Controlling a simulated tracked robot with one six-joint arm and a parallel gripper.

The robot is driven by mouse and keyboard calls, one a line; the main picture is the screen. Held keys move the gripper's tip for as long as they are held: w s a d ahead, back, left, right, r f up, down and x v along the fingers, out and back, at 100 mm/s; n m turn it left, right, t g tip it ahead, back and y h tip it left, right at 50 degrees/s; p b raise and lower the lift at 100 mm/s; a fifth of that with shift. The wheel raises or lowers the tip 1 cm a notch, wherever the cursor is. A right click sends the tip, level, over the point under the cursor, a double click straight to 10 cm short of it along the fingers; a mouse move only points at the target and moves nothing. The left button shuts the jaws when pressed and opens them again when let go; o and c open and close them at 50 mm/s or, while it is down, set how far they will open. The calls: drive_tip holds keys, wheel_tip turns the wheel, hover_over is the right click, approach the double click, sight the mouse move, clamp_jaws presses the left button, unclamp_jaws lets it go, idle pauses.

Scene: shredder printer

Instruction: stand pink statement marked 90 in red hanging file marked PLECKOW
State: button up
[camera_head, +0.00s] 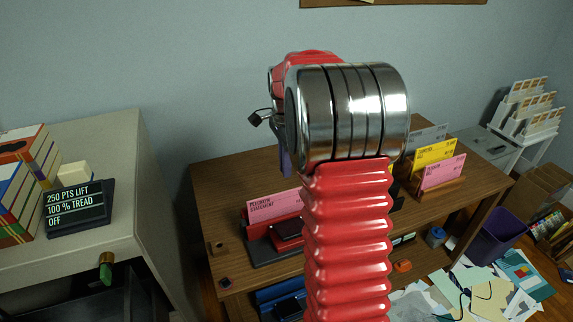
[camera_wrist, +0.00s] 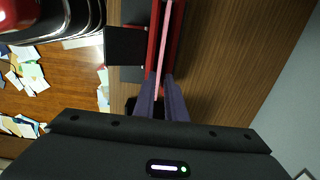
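A pink statement (camera_head: 273,205) lettered PLECKOW STATEMENT stands upright in a red file (camera_head: 288,230) on the brown desk. Its right end is hidden behind my arm, so I cannot read a 90 on it. In the wrist view the pink statement (camera_wrist: 166,40) shows as a thin edge within the red file (camera_wrist: 153,45). My gripper (camera_wrist: 161,80) points down, its two dark purple fingers on either side of the pink edge with a narrow gap between them. In the head view one finger (camera_head: 285,163) shows just above the statement; the rest is behind my arm.
A rack at the desk's right holds grey (camera_head: 428,136), yellow (camera_head: 435,153) and pink (camera_head: 444,173) cards. A cabinet with books and a black sign (camera_head: 77,208) stands left. Papers and a purple bin (camera_head: 503,234) are on the floor right.

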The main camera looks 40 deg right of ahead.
sight(285, 192)
wheel_tip(285, 192, down, 14)
drive_tip(key=shift+r, duration=0.1)
idle(0.9)
drive_tip(key=shift+c, duration=0.5)
clamp_jaws()
drive_tip(key=shift+r, duration=0.25)
drive_tip(key=shift+r, duration=0.7)
drive_tip(key=shift+r, duration=0.15)
